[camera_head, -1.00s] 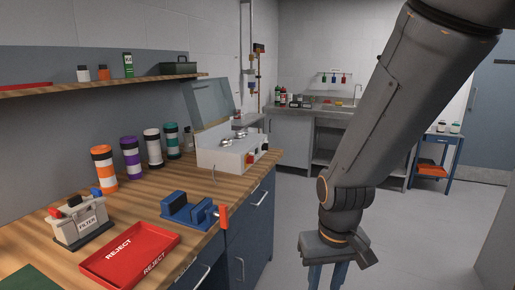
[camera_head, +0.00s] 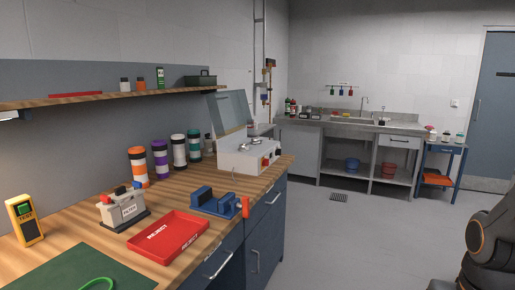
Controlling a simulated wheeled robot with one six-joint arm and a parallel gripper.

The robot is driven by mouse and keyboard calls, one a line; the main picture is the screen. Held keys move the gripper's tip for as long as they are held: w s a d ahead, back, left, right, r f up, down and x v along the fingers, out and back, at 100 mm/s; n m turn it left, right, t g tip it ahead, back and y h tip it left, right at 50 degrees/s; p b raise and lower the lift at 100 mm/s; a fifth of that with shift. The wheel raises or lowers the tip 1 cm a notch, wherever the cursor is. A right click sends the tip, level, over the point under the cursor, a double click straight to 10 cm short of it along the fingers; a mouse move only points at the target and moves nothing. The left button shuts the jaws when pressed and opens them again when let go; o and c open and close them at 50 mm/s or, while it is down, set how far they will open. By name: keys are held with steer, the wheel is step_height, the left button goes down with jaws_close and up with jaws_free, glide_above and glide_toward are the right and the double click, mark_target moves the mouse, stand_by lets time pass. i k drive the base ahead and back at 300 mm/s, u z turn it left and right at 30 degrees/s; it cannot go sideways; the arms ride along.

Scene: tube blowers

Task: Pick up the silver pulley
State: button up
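I cannot pick out a silver pulley for certain. Small silvery parts (camera_head: 243,147) show on the white machine (camera_head: 236,161) with a raised clear lid, at the back end of the wooden bench; they are too small to tell apart. My arm shows only at the lower right edge, out over the floor and well away from the bench. My gripper's fingers are below the picture, so their state is hidden.
The wooden bench (camera_head: 197,187) holds a red REJECT tray (camera_head: 190,222), a blue vise (camera_head: 215,203), a filter unit (camera_head: 122,206), a yellow tester (camera_head: 25,222) and several striped canisters (camera_head: 160,158). A sink counter (camera_head: 330,121) stands behind. The floor (camera_head: 335,245) between is clear.

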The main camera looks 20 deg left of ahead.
mark_target(246, 147)
steer(key=z, duration=0.3)
steer(key=i, duration=1.55)
steer(key=u, duration=0.45)
steer(key=i, duration=0.95)
steer(key=u, duration=0.7)
